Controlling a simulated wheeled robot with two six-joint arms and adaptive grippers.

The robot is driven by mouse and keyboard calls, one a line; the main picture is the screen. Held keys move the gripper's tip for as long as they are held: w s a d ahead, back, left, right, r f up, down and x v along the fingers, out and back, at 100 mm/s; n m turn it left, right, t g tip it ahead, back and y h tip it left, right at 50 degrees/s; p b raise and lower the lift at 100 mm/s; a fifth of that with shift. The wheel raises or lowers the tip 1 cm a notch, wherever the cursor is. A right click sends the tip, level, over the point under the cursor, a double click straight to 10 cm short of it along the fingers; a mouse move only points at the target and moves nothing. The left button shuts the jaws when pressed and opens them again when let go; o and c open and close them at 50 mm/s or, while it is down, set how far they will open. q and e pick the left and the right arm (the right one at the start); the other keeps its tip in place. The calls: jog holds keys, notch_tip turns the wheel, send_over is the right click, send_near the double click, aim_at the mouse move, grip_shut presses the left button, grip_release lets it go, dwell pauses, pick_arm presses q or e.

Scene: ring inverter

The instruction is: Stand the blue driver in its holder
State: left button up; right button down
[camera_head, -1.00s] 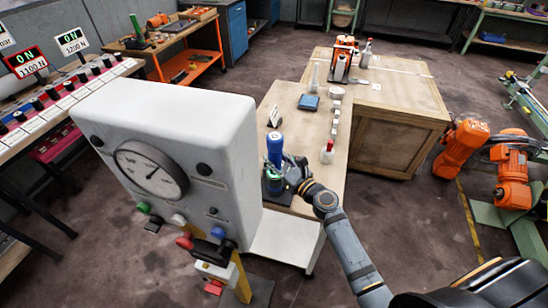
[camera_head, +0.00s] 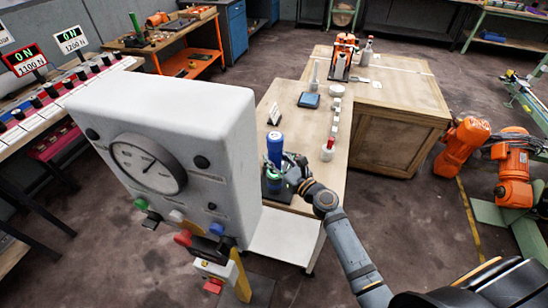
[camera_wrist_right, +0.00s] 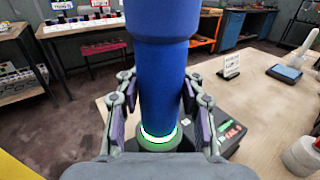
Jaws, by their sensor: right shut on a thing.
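The blue driver (camera_head: 275,147) stands upright at the near end of the wooden bench, beside the grey gauge machine. My right gripper (camera_head: 283,172) reaches it from the right and is shut on its lower body. In the right wrist view the driver (camera_wrist_right: 163,80) fills the middle between the two fingers of the gripper (camera_wrist_right: 158,112). A lit green ring and a greenish collar (camera_wrist_right: 160,143) show at its lower end. The dark holder base (camera_head: 279,196) lies below; the driver's lowest part is hidden, so I cannot tell how deep it sits. My left gripper is out of view.
The grey gauge machine (camera_head: 205,110) stands close on the left. Bare bench lies between the sign and bottle.

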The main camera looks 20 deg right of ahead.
jog(key=c, duration=0.7)
grip_release()
jog(key=shift+c, duration=0.2)
jog(key=shift+f, duration=0.15)
jog(key=shift+s, duration=0.1)
jog(key=v, duration=1.2)
